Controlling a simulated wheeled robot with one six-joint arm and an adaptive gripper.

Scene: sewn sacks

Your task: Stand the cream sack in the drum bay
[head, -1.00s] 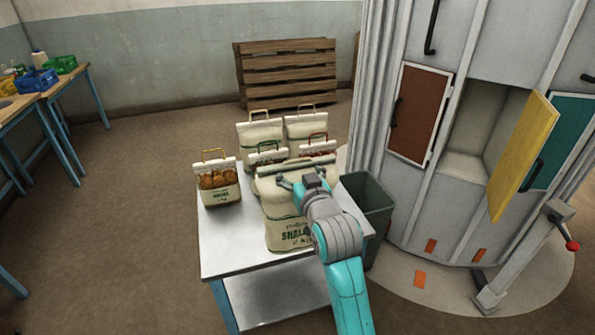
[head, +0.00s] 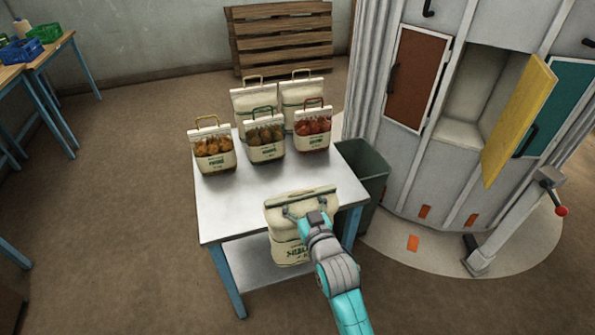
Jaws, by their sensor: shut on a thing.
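My gripper (head: 307,211) is shut on the top bar of a cream sack (head: 283,232) with dark lettering that begins "SHAL". The sack hangs roughly upright at the table's front edge, its lower part overlapping the edge and lower shelf in the picture. Part of its right side is hidden by my gripper. The drum (head: 405,165) stands at the right. One bay (head: 474,85) in it is open and looks empty, with its yellow door (head: 520,120) swung outward. Brown (head: 417,78) and teal (head: 563,105) doors beside it are shut.
Several other sacks stand at the back of the metal table (head: 225,210), including one with a green handle (head: 265,140) and one with a red handle (head: 312,130). A dark green bin (head: 368,170) stands between table and drum. A post with a red-knobbed lever (head: 520,220) stands before the drum.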

